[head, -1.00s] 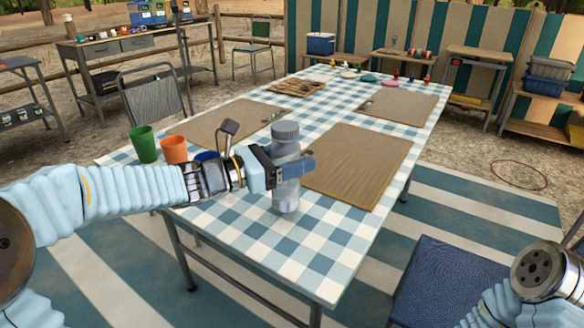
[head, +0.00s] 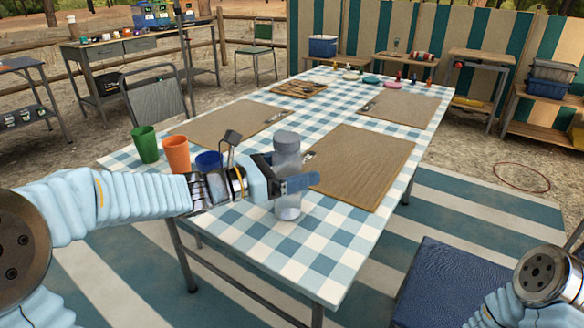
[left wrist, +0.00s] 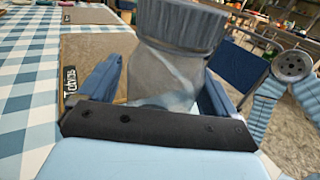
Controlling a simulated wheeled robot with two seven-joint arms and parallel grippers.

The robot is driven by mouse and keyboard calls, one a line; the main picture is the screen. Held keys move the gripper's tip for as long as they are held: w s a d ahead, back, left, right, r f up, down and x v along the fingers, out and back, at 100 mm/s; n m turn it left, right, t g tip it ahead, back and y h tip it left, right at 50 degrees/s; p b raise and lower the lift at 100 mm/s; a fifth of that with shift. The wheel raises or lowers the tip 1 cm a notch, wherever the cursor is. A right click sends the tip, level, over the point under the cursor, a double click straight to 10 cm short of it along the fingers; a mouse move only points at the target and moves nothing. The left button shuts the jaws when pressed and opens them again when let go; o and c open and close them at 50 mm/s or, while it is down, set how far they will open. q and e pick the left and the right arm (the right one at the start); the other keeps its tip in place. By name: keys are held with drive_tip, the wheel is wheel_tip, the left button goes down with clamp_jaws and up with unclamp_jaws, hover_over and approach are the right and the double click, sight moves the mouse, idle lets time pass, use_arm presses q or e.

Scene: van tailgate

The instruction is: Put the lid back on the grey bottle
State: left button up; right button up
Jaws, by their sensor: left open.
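The grey bottle (head: 288,205) stands upright near the front left of the checked table (head: 265,245), with a clear greyish body. A grey ribbed lid (head: 287,140) sits on its top; in the left wrist view the lid (left wrist: 180,27) covers the bottle's mouth, and the bottle's body (left wrist: 165,75) shows below it. My left gripper (head: 291,180) is open around the bottle's middle, one finger to each side, below the lid. The fingers also flank it in the left wrist view (left wrist: 155,90). My right gripper is out of view; only part of that arm shows at lower right.
Green (head: 146,145), orange (head: 177,154) and blue (head: 209,162) cups stand left of the bottle, behind my left arm. A brown placemat (head: 362,165) lies just right of the bottle. The table's front part is clear. A dark blue chair (head: 445,285) stands at the right.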

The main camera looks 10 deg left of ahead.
use_arm(q)
drive_tip(key=shift+r, duration=0.15)
drive_tip(key=v, duration=1.2)
